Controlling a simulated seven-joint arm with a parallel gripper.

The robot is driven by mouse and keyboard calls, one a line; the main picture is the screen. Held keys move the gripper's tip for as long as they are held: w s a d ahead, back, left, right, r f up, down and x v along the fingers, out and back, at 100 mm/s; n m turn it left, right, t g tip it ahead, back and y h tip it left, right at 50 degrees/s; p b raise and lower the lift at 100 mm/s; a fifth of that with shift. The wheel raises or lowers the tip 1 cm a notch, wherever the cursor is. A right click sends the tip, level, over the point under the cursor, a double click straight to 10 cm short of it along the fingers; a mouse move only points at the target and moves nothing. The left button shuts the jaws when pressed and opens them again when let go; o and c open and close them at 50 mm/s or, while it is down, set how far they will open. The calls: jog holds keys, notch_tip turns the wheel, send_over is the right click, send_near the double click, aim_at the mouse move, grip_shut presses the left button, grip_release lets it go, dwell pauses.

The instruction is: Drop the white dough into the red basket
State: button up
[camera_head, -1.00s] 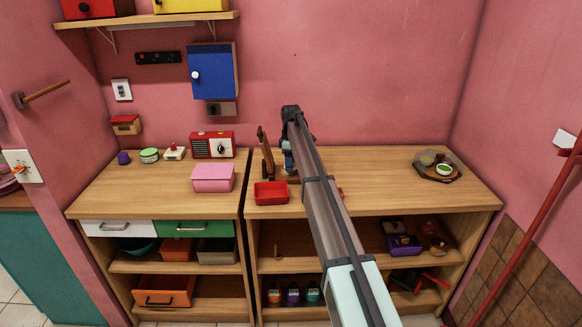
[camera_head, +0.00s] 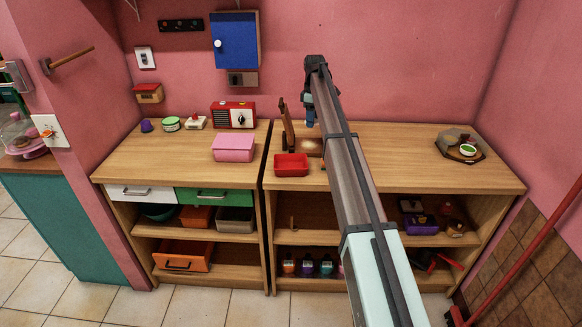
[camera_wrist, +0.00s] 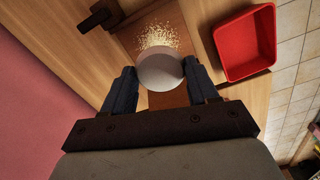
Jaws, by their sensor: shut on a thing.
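The white dough (camera_wrist: 160,75) is a smooth, pale round piece between the two fingers of my gripper (camera_wrist: 160,66) in the wrist view. My gripper is shut on it and holds it over a wooden board with a floury patch (camera_wrist: 158,38). In the head view my gripper (camera_head: 309,122) is above the counter, and I cannot make out the dough there. The red basket (camera_wrist: 245,42) is to the right of the dough in the wrist view. In the head view the red basket (camera_head: 291,170) stands near the counter's front edge and looks empty.
An upright brown wooden piece (camera_head: 287,125) stands behind the basket. A pink box (camera_head: 234,150) and a red radio (camera_head: 233,115) are on the left counter. A tray with a green-filled bowl (camera_head: 466,150) is at the far right. The counter's right middle is clear.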

send_over(291, 166)
jog(key=s+d, duration=0.2)
notch_tip(291, 166, down, 2)
jog(key=shift+a+f, duration=0.1)
jog(key=shift+f, duration=3)
jog(key=o, duration=1.1)
